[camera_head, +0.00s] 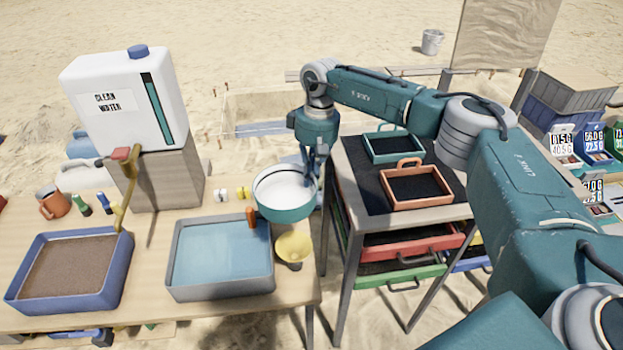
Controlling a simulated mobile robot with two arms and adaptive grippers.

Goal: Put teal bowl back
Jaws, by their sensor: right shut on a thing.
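The teal bowl (285,212) has a white inside and shows near the middle of the view, at the right end of the wooden table. My right gripper (314,180) points down at the bowl's right rim and is shut on it. The bowl looks about level; I cannot tell whether it touches the table or hangs just above it. The bowl overlaps the right edge of the grey water tray in the picture. My left gripper is not in view.
A grey tray of water (180,290) and a blue tray of brown soil (124,294) stand on the table. A yellow funnel-like thing (293,247) is close below the bowl. A clean water tank (125,100) stands behind. A rack with teal (376,158) and orange (407,203) trays is right.

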